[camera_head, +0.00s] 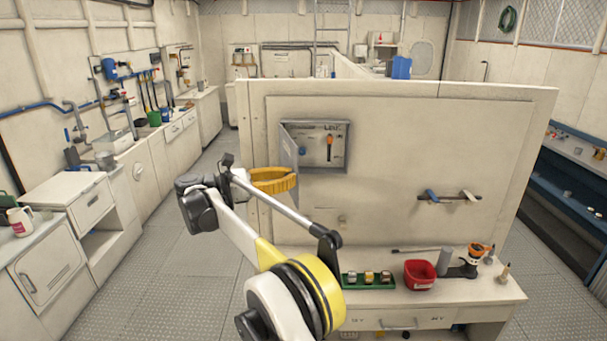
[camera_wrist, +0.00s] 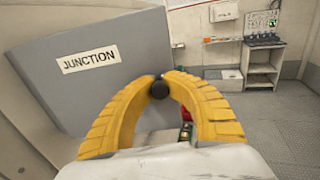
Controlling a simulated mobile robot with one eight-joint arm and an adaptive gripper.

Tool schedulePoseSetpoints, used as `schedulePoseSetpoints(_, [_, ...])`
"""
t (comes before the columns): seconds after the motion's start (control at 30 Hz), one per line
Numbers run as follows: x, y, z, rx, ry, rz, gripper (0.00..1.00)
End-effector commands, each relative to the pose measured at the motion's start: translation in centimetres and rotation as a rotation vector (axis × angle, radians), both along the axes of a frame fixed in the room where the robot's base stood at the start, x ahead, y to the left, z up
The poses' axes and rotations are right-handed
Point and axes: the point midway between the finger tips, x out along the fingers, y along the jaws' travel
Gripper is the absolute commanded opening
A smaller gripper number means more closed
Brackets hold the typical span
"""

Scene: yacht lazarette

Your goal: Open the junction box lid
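The junction box (camera_head: 318,147) is set in the pale panel in the head view. My gripper (camera_head: 292,180) has yellow fingers beside the lid's lower part in the head view. In the wrist view the fingertips (camera_wrist: 161,84) close on the knob from both sides.
Below the panel a bench (camera_head: 440,300) bears a red bin (camera_head: 420,275), a green tray (camera_head: 368,281) with small items, and an orange-topped tool (camera_head: 478,250). Open floor (camera_head: 190,265) lies to the left, before white cabinets (camera_head: 50,262).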

Motion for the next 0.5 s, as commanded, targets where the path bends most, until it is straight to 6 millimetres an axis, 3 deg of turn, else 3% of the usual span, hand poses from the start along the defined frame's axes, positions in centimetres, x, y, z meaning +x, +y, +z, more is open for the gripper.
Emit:
schedulePoseSetpoints(0.47, [-0.10,0.52,0.27,-0.003,-0.002,-0.005,0.00])
schedulePoseSetpoints(0.5, [-0.10,0.51,0.27,-0.003,-0.002,-0.005,0.11])
